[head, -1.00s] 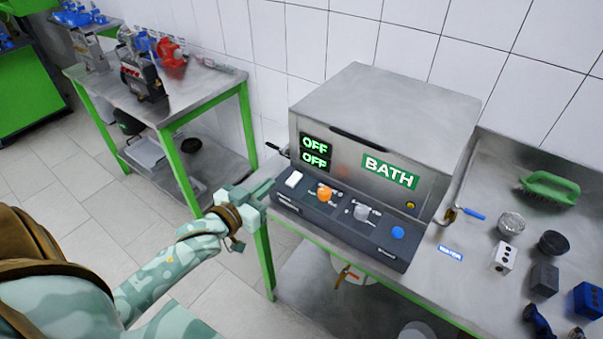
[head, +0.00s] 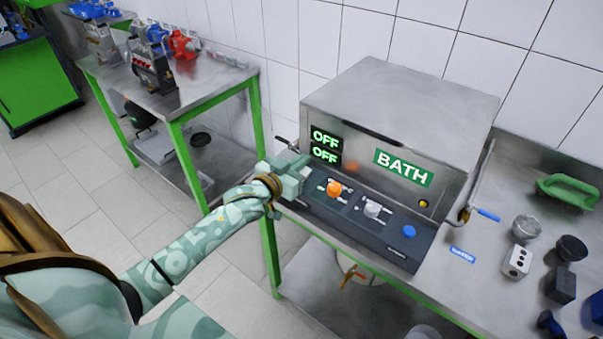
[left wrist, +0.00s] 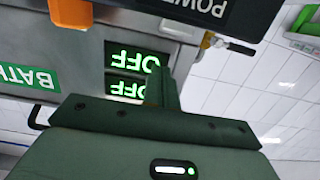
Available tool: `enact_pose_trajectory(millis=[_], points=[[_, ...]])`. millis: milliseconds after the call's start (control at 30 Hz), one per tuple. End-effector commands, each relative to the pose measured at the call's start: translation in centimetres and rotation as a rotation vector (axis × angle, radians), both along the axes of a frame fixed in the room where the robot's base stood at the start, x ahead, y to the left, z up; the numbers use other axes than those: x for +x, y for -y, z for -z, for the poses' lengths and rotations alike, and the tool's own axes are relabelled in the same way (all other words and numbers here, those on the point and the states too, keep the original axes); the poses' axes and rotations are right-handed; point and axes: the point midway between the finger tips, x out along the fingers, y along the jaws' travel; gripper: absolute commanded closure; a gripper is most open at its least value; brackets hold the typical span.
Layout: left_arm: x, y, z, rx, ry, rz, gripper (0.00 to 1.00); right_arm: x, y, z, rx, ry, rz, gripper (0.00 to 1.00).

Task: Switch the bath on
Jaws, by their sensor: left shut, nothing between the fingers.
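The bath (head: 400,112) is a steel box on the bench with a green BATH label. Its two displays (head: 325,146) both read OFF in green, and they show upside down in the left wrist view (left wrist: 133,74). The dark control panel (head: 388,240) in front carries an orange knob (head: 334,188), a grey knob (head: 372,209) and a blue button (head: 409,231). My left gripper (head: 302,166) is shut and empty at the panel's left end. My right gripper is out of view.
A crank with a blue handle (head: 488,214) stands at the bath's right side. A green brush (head: 568,191) and small parts lie on the bench to the right. A second table (head: 215,88) with pumps stands at the back left. Floor shows between the tables.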

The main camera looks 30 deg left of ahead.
Motion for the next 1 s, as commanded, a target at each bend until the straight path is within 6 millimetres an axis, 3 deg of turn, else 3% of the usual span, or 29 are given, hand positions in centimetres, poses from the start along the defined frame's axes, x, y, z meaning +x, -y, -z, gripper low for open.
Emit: enact_pose_trajectory(millis=[33,200,667,833,1000], points=[[0.0,0.0,1.5,-0.002,-0.008,-0.001,1.00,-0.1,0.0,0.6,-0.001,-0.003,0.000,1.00],[0.2,0.1,2.9,-0.001,-0.006,0.000,1.00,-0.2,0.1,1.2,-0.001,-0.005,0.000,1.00],[0.2,0.1,3.1,0.000,-0.007,0.001,1.00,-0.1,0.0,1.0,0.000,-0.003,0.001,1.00],[0.5,0.1,2.5,0.006,-0.065,0.000,1.00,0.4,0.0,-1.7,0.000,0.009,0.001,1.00],[0.4,0.1,3.5,0.004,-0.062,0.001,1.00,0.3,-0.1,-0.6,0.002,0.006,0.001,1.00]])
